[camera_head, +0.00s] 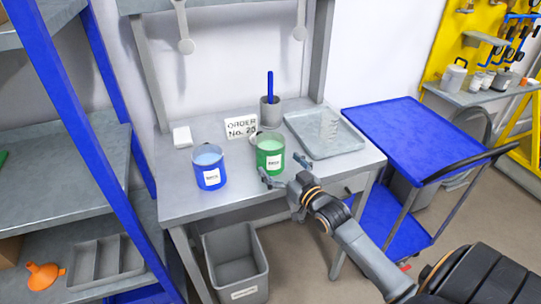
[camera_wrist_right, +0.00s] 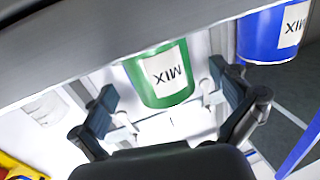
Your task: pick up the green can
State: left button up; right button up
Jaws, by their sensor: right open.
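The green can (camera_head: 270,155) with a white label stands upright on the grey workbench (camera_head: 225,200), near its front edge. In the right wrist view the green can (camera_wrist_right: 162,78) shows upside down, its lower part between the two spread fingers. My right gripper (camera_head: 284,171) is open and empty, just in front of the green can and slightly to its right. I cannot tell whether a finger touches the can. My left gripper is not in view.
A blue can (camera_head: 209,168) stands close left of the green one. A blue cart (camera_head: 400,135) stands right; a grey bin (camera_head: 236,262) is below.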

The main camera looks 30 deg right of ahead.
aim_at(263, 145)
jog(key=shift+w+d+f+p, duration=0.15)
jog(key=shift+w+p, duration=0.1)
jog(key=shift+w, duration=1.1)
jog(key=shift+w+d+r+p, duration=0.1)
jog(key=shift+w+p, duration=0.15)
jog(key=shift+w, duration=1.1)
jog(key=c, duration=1.3)
jog(key=shift+c, duration=1.2)
jog(key=shift+r, duration=0.2)
